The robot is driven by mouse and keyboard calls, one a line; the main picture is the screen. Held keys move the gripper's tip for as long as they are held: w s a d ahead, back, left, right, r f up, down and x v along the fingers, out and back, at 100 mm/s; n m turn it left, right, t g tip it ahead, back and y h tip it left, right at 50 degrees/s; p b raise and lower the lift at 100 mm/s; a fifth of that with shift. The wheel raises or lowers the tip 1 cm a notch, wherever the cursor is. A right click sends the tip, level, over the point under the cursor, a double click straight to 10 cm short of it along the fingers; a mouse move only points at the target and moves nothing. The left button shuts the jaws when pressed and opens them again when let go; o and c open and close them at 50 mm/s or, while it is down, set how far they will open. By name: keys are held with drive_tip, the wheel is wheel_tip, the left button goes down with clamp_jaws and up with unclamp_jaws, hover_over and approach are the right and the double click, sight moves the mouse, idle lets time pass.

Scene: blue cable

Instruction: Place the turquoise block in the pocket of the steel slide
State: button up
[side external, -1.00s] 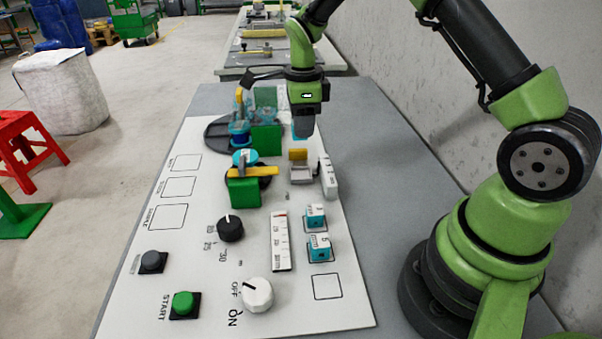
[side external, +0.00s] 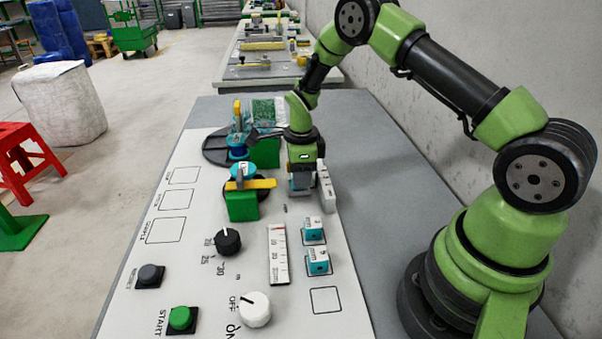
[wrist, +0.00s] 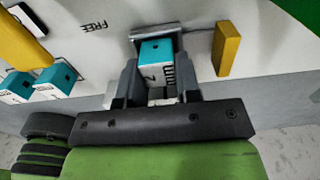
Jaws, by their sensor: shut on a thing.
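I cannot tell whether the block touches the pocket floor. In the side view my gripper (side external: 302,187) is low over the slide's place on the panel and hides most of the block and slide.
A yellow piece (wrist: 228,48) stands close beside the slide. A white ribbed block (side external: 326,188) is just right of my gripper. Two other turquoise blocks (side external: 314,230) (side external: 318,261) sit nearer the camera. A green block with a yellow lever (side external: 250,184) stands left.

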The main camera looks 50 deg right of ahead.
drive_tip(key=shift+f, duration=0.15)
drive_tip(key=o, duration=0.9)
drive_tip(key=shift+r, duration=0.5)
drive_tip(key=s+a+r+n+t, duration=0.1)
drive_tip(key=r+n, duration=0.1)
drive_tip(key=r, duration=0.5)
drive_tip(key=s+a+r+n, duration=0.2)
drive_tip(key=r, duration=0.5)
drive_tip(key=s+a+r+n+t, duration=0.1)
drive_tip(key=r+n, duration=0.2)
drive_tip(key=r, duration=0.5)
drive_tip(key=s+a+r+n+t, duration=0.1)
drive_tip(key=s+a+r+n, duration=0.1)
drive_tip(key=s+n, duration=0.3)
drive_tip(key=s+a+r+n+t+y, duration=0.1)
drive_tip(key=s+a+r+n+t, duration=0.1)
drive_tip(key=s+n, duration=0.3)
drive_tip(key=s+a+r+n+t+y, duration=0.1)
drive_tip(key=s+a+r+n+t, duration=0.1)
drive_tip(key=s+n, duration=0.4)
drive_tip(key=shift+s+a, duration=0.15)
drive_tip(key=shift+s, duration=0.4)
drive_tip(key=shift+s+a, duration=0.15)
drive_tip(key=shift+s, duration=0.35)
